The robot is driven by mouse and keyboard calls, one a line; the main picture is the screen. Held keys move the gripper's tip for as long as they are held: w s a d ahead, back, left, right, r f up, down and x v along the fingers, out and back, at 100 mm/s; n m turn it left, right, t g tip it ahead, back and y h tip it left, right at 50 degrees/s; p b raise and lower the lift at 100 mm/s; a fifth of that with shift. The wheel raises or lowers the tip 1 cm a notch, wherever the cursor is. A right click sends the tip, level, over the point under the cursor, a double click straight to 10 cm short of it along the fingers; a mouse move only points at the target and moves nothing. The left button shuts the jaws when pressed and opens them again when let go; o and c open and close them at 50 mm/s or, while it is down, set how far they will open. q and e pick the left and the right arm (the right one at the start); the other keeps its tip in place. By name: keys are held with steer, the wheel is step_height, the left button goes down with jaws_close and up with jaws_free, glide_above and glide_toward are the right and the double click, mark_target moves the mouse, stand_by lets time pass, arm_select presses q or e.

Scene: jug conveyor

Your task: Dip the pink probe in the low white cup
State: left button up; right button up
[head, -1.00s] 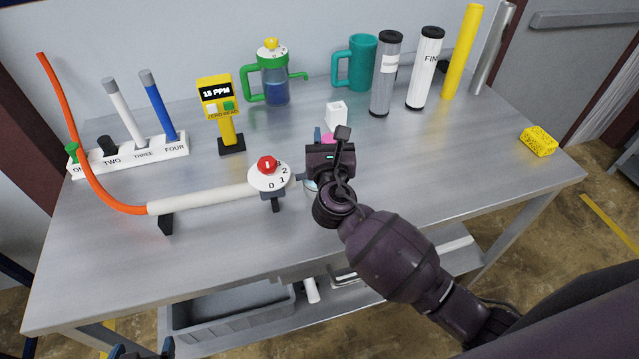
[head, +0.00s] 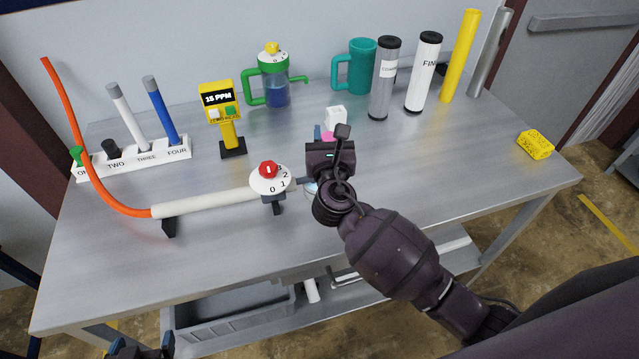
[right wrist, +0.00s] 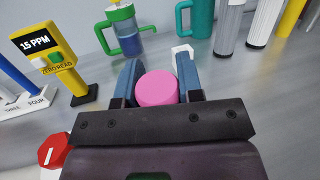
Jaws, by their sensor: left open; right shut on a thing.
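My right gripper (right wrist: 160,85) is shut on the pink probe (right wrist: 157,88), whose round pink end shows between the blue fingers. In the head view a bit of pink (head: 328,137) shows beyond my wrist; the rest of the probe is hidden. A pale round rim (head: 311,188), mostly hidden by my right wrist, lies low beside the dial; it may be the low white cup, but I cannot tell. A small white block-like holder (head: 336,116) stands just beyond the gripper. My left gripper (head: 140,348) is open and empty at the bottom edge, in front of the table.
A white tube with a red-knobbed dial (head: 268,180) and an orange hose (head: 85,165) lies left of my wrist. A yellow meter (head: 228,125) reads 15 PPM. A green-handled jug (head: 277,85), a teal mug (head: 358,68) and several cylinders stand behind. The table's right side is mostly clear.

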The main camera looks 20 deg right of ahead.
steer(key=shift+r+p, duration=0.75)
steer(key=shift+r, duration=0.1)
steer(key=shift+r+p, duration=0.85)
steer(key=shift+r, duration=1.05)
